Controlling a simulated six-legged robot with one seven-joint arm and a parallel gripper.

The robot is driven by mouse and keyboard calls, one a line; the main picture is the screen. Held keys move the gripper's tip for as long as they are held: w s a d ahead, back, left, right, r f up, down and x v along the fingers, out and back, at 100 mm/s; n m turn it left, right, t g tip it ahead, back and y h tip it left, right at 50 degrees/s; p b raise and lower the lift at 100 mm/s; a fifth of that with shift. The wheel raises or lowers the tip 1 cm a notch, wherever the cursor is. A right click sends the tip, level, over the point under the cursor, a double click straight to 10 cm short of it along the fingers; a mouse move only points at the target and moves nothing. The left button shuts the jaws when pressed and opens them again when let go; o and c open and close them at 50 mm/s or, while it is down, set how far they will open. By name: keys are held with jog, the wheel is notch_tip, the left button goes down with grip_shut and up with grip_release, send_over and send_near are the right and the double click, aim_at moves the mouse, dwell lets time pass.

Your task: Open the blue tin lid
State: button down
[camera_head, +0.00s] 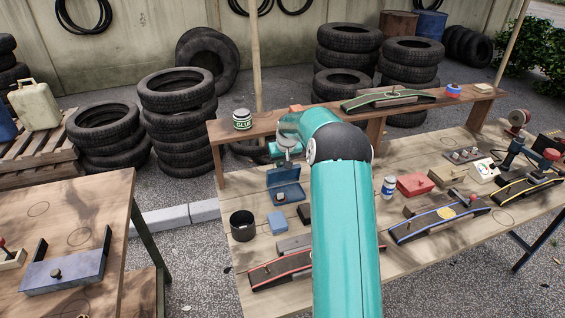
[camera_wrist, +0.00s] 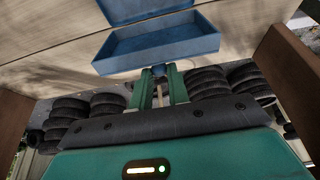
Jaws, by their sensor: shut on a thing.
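The blue tin (camera_head: 289,197) sits on the long wooden table with its lid (camera_head: 281,176) swung up from the base, leaving the base open. In the wrist view the lid (camera_wrist: 165,50) lies just beyond my fingertips, and the tin's base (camera_wrist: 140,9) is cut off by the top edge. My gripper (camera_head: 286,161) is above the lid's upper edge. In the wrist view my gripper (camera_wrist: 160,74) is shut on a small part at the lid's edge. The fingertips partly hide that part.
A dark open can (camera_head: 242,226), a small blue block (camera_head: 276,220) and a dark block (camera_head: 304,213) are near the tin. A raised shelf (camera_head: 345,112) with a glue tin (camera_head: 241,119) runs behind it. A red box (camera_head: 415,184) and spray can (camera_head: 388,187) stand right of my arm.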

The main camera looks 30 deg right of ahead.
jog(key=c, duration=1.3)
grip_release()
jog(key=shift+w+r, duration=0.1)
jog(key=shift+r, duration=0.2)
jog(key=shift+c, duration=0.2)
jog(key=shift+f, duration=0.1)
jog(key=v, duration=1.3)
jog(key=shift+s+r, duration=0.3)
jog(key=shift+a, duration=0.2)
